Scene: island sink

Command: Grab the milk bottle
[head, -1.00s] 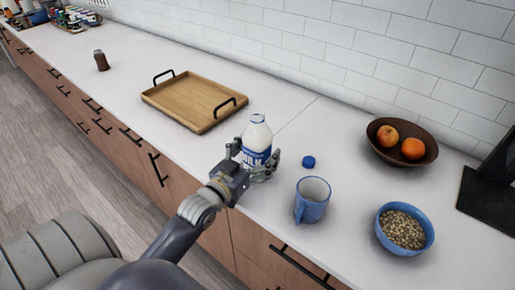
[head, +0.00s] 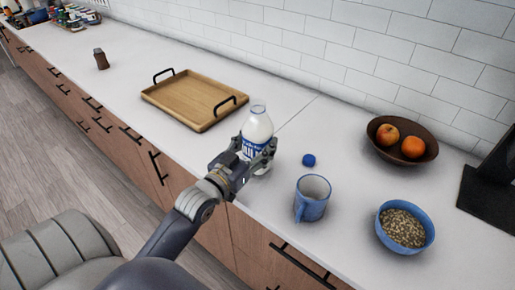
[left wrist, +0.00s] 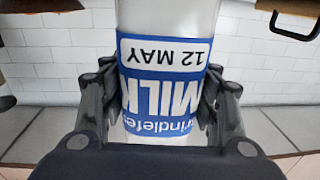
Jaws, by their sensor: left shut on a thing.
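The milk bottle (head: 257,130) is white with a blue and white label and stands upright in the head view, between the wooden tray and the blue mug. My left gripper (head: 257,153) is shut on its lower half, with a finger on each side. In the left wrist view the bottle (left wrist: 165,70) appears upside down, its label reading MILK and 12 MAY, between the fingers of my left gripper (left wrist: 165,100). The bottle's base is mostly hidden by the gripper, so I cannot tell if it touches the counter. My right gripper is out of view.
A blue mug (head: 312,199) and a blue cap (head: 309,160) are close on the right. A blue bowl of grains (head: 405,226) and a brown fruit bowl (head: 383,148) stand farther right. A wooden tray (head: 193,99) lies behind to the left. The counter left of the tray is mostly clear.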

